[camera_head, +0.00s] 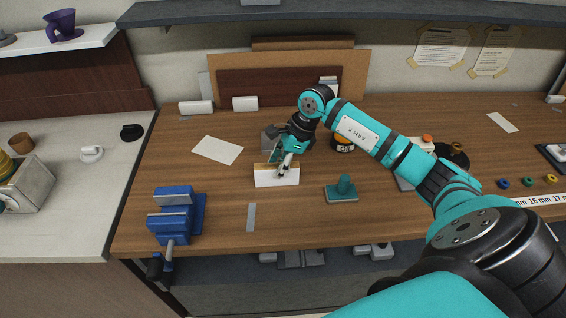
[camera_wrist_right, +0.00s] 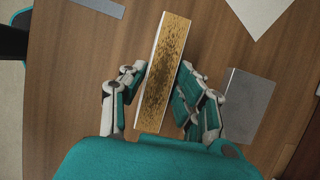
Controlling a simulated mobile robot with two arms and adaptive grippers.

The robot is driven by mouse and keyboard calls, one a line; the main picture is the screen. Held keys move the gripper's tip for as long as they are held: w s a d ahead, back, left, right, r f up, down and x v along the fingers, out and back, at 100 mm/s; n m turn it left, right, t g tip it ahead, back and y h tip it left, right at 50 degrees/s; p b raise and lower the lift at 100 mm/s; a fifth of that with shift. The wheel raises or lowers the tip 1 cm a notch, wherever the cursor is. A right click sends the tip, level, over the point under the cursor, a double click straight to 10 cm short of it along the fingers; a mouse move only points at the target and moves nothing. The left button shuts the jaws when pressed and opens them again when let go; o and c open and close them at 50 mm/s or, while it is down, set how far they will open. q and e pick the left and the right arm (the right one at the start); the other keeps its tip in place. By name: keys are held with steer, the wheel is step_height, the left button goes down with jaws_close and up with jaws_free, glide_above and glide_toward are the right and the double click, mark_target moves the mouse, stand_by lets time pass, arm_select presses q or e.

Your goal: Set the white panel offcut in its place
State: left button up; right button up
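The white panel offcut (camera_head: 277,178) is a small block with a white face and a brown chipboard edge on top. It stands on edge at the middle of the wooden bench. In the right wrist view its speckled brown edge (camera_wrist_right: 165,72) lies between the fingers, slightly turned relative to them. My right gripper (camera_head: 286,160) is down at the offcut, one finger in front of its white face. In the right wrist view the fingers lie close along both sides; whether they press on it I cannot tell. My left gripper is not in view.
A blue vice (camera_head: 172,214) stands at the bench's front left. A green stamp-like block (camera_head: 342,189) is right of the offcut. A white sheet (camera_head: 217,150) and a grey strip (camera_head: 251,217) lie flat. A grey plate (camera_wrist_right: 248,104) and the oil tin (camera_head: 343,142) are behind.

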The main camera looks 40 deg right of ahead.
mark_target(272, 166)
jaws_close()
steer(key=shift+r+p, duration=1)
steer(key=shift+r, duration=1)
